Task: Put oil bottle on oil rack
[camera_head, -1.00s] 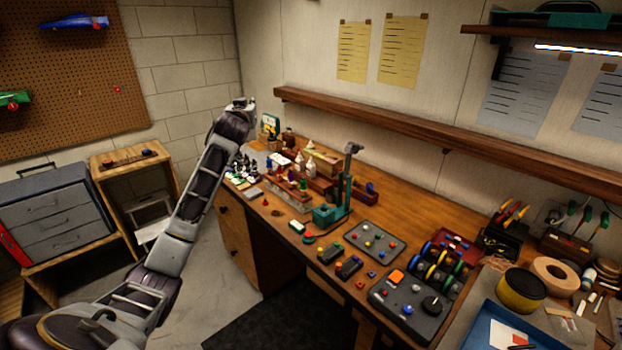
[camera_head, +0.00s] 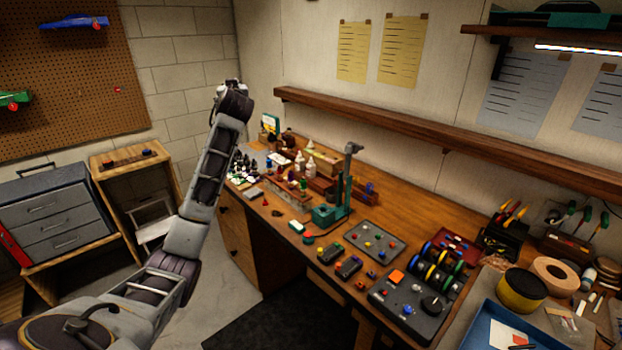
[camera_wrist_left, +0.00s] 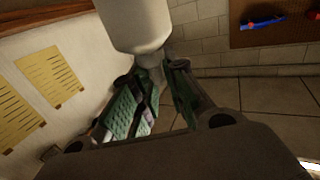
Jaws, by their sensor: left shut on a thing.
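My left gripper (camera_wrist_left: 158,72) is shut on the narrow end of a white bottle (camera_wrist_left: 137,22) in the left wrist view. The bottle's wide body extends beyond the fingertips and is cut off by the top edge. In the head view my left gripper (camera_head: 229,84) is raised above the far left end of the workbench; the bottle cannot be made out there. Two white bottles (camera_head: 311,169) stand among brown wooden holders (camera_head: 321,186) on the bench; I cannot tell for sure which holder is the oil rack. My right gripper is not in view.
The workbench (camera_head: 385,215) is crowded with small dark bottles (camera_head: 240,163), a green stand (camera_head: 329,214) and control boxes (camera_head: 376,241). A wooden wall shelf (camera_head: 420,134) runs above it. Open air lies around the raised gripper, before the block wall (camera_head: 190,75).

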